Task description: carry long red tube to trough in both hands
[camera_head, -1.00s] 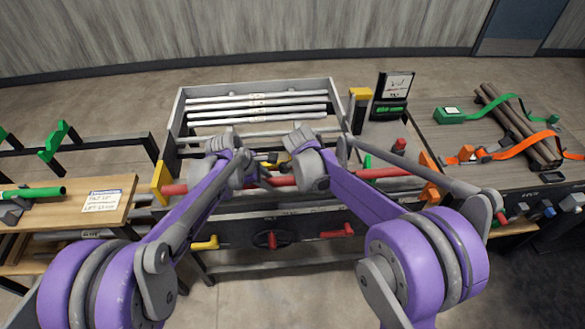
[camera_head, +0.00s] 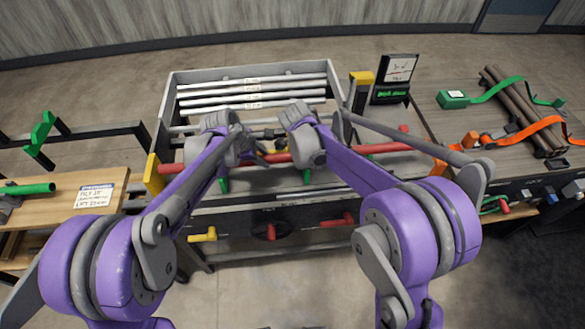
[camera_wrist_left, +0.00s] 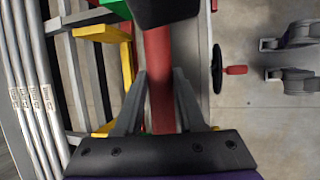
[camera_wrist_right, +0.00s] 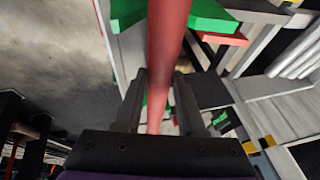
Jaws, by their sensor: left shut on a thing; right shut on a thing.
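The long red tube (camera_head: 380,148) lies crosswise in front of me, over the front part of the grey bench. My left gripper (camera_head: 246,158) is shut on it left of centre; the left wrist view shows the red tube (camera_wrist_left: 161,85) between the two fingers. My right gripper (camera_head: 308,155) is shut on it farther right; the right wrist view shows the red tube (camera_wrist_right: 168,45) between its fingers. Green supports (camera_head: 223,184) show below the tube. I cannot tell for certain which part is the trough, or whether the tube touches anything. My arms hide parts of the tube.
White tubes (camera_head: 252,87) lie in the bench's rear frame. A yellow-topped post (camera_head: 361,78) and a black sign (camera_head: 397,70) stand right of it. Red and yellow handles (camera_head: 337,220) jut from the bench front. A wooden table (camera_head: 62,190) stands left; brown pipes with straps (camera_head: 515,110) lie right.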

